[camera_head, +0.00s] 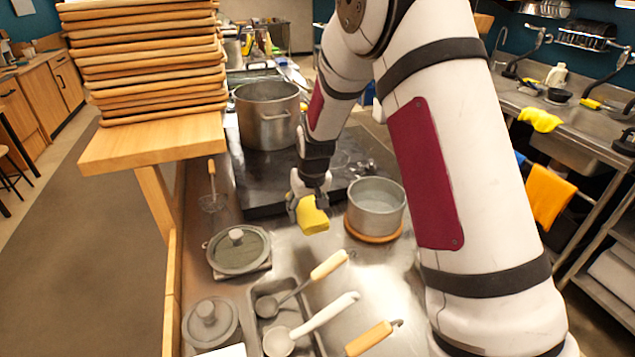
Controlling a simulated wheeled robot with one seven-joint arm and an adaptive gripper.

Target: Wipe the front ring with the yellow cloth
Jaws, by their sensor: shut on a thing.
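My gripper (306,205) is at the middle of the picture, shut on a yellow cloth (313,219). The cloth looks like a small folded yellow block below the fingers. The gripper is over or near the front edge of the black cooktop (262,204). I cannot tell whether the cloth touches any surface. The front ring is not clearly visible; my gripper and arm cover part of the cooktop. A large steel pot (268,118) stands at the back of the cooktop.
A smaller pot (376,203) on a wooden trivet (372,236) stands just right of the gripper. A lidded dish (238,250) and a tray (287,322) with ladles are in front. Stacked wooden boards (148,60) stand at left. A sink counter (575,125) is at right.

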